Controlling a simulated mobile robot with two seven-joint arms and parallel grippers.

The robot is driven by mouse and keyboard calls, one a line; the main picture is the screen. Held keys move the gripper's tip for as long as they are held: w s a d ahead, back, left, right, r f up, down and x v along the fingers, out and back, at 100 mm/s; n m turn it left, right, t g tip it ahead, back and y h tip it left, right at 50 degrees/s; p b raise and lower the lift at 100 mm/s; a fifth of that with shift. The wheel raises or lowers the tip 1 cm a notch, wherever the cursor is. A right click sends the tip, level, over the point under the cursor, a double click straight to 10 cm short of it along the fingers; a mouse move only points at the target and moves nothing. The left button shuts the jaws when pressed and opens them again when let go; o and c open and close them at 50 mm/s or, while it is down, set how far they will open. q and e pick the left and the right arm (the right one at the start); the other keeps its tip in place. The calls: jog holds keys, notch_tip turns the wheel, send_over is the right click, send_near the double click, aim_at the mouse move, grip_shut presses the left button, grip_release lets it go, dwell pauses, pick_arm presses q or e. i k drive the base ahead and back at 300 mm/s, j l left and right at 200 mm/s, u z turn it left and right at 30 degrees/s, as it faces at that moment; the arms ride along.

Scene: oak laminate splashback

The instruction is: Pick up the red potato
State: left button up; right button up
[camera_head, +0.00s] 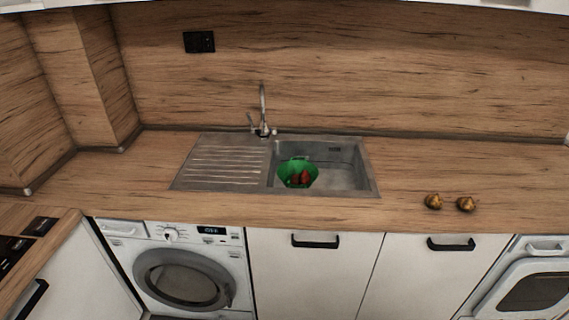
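Small red items (304,176), which look like red potatoes, lie in a green colander (284,170). The colander sits in the left part of the grey sink basin (345,175). The red items partly overlap, and I cannot tell exactly how many there are. Two brown-gold round items (432,201) (465,203), perhaps onions or potatoes, lie on the wooden counter to the right of the sink. Neither of my grippers shows in the head view.
A tap (262,112) rises behind the sink, near the basin's left edge. A ribbed drainboard (225,163) lies left of the basin. The counter (510,170) is clear at the far right. Below are a washing machine (185,278) and white cupboards (310,280) with black handles.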

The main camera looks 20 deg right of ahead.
aim_at(305, 177)
jog(key=l+u, duration=0.25)
jog(key=l, duration=0.5)
jog(key=l+u, duration=0.3)
jog(key=l, duration=0.45)
jog(key=k+l+u, duration=0.25)
jog(key=l, duration=0.5)
jog(key=i, duration=0.6)
